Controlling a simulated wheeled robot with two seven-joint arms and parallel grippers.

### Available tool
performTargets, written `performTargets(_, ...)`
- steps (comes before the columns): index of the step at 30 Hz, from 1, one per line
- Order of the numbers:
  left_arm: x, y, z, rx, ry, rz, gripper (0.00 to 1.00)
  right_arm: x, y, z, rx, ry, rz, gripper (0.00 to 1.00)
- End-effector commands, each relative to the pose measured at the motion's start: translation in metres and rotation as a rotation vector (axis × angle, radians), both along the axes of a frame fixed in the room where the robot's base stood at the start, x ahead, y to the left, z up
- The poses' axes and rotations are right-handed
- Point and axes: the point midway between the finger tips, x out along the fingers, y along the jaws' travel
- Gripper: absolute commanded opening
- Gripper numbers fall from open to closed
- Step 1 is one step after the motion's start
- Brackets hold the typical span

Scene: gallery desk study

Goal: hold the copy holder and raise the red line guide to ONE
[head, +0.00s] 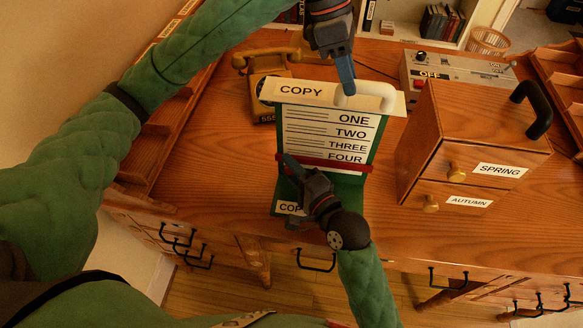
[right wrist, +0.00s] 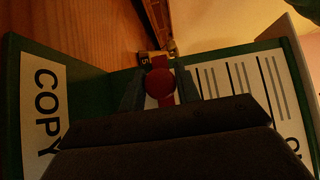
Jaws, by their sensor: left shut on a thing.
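The green copy holder (head: 375,150) stands upright on the desk. Its white sheet lists ONE, TWO, THREE and FOUR from top to bottom. The red line guide (head: 345,166) lies across the sheet just below FOUR. My left gripper (head: 346,88) is shut on the white handle (head: 376,91) at the holder's top. My right gripper (head: 288,162) is at the guide's left end. In the right wrist view its open fingers (right wrist: 160,88) are on both sides of the guide's round red knob (right wrist: 160,83). Small gaps seem to remain beside the knob.
An orange telephone (head: 262,75) is behind the holder on the left. A wooden drawer box (head: 465,140) marked SPRING and AUTUMN stands to the right. A grey switch box (head: 440,72) is behind it. Bare desk lies between holder and drawer box.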

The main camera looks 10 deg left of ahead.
Motion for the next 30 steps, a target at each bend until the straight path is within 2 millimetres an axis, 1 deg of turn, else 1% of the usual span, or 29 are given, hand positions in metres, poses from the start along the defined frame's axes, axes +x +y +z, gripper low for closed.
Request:
performTargets(1, 0.000, 0.000, 0.000, 0.000, 0.000, 0.000, 0.04, 0.000, 0.000, 0.000, 0.000, 0.000, 0.000, 0.22)
performTargets(4, 0.000, 0.000, 0.000, 0.000, 0.000, 0.000, 0.04, 0.000, 0.000, 0.000, 0.000, 0.000, 0.000, 0.02)
performTargets(5, 0.000, 0.000, 0.000, 0.000, 0.000, 0.000, 0.04, 0.000, 0.000, 0.000, 0.000, 0.000, 0.000, 0.00)
performTargets(8, 0.000, 0.000, 0.000, 0.000, 0.000, 0.000, 0.04, 0.000, 0.000, 0.001, 0.000, 0.000, 0.000, 0.00)
performTargets(11, 0.000, 0.000, 0.000, 0.000, 0.000, 0.000, 0.04, 0.000, 0.000, 0.009, 0.003, -0.003, 0.000, 0.00)
performTargets(14, 0.000, 0.000, 0.000, 0.000, 0.000, 0.000, 0.04, 0.001, 0.000, 0.027, 0.004, -0.004, -0.001, 0.00)
performTargets(21, 0.000, 0.000, 0.000, 0.000, 0.000, 0.000, 0.04, 0.002, 0.000, 0.083, 0.005, -0.006, -0.002, 0.00)
performTargets(24, 0.000, 0.000, 0.000, 0.000, 0.000, 0.000, 0.04, 0.002, 0.000, 0.101, 0.004, -0.005, 0.000, 0.00)
performTargets(27, 0.000, 0.000, 0.000, 0.000, 0.000, 0.000, 0.04, 0.002, 0.000, 0.112, 0.002, -0.004, -0.001, 0.00)
performTargets(30, 0.000, 0.000, 0.000, 0.000, 0.000, 0.000, 0.04, 0.002, 0.000, 0.116, 0.001, -0.002, -0.001, 0.00)
